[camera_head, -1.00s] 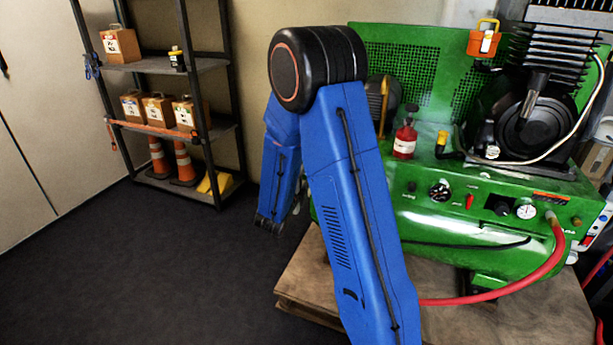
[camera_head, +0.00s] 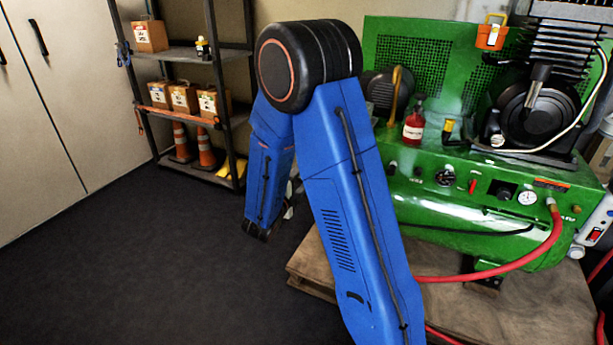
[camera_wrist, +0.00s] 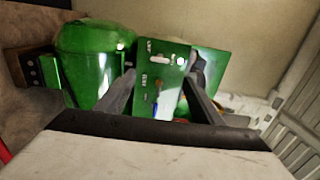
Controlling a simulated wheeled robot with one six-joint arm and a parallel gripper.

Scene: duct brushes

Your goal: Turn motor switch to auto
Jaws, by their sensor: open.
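A green compressor (camera_head: 480,225) stands on the right in the head view. Its front panel carries a small red lever (camera_head: 473,185), a round dark gauge (camera_head: 445,178), a black square part (camera_head: 503,190) and a white gauge (camera_head: 527,198). I cannot read which part is the motor switch. In the wrist view, my gripper (camera_wrist: 160,78) is open and empty, with a dark finger on each side of a green panel (camera_wrist: 152,78) with white marks and a pale round part. I cannot tell whether the fingers touch it. In the head view my arm hides the gripper.
The compressor sits on a wooden pallet (camera_head: 330,278). A red hose (camera_head: 500,266) curves from its front. A shelf (camera_head: 190,54) with boxes and cones is at the back left. Dark floor (camera_head: 130,265) is clear at left.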

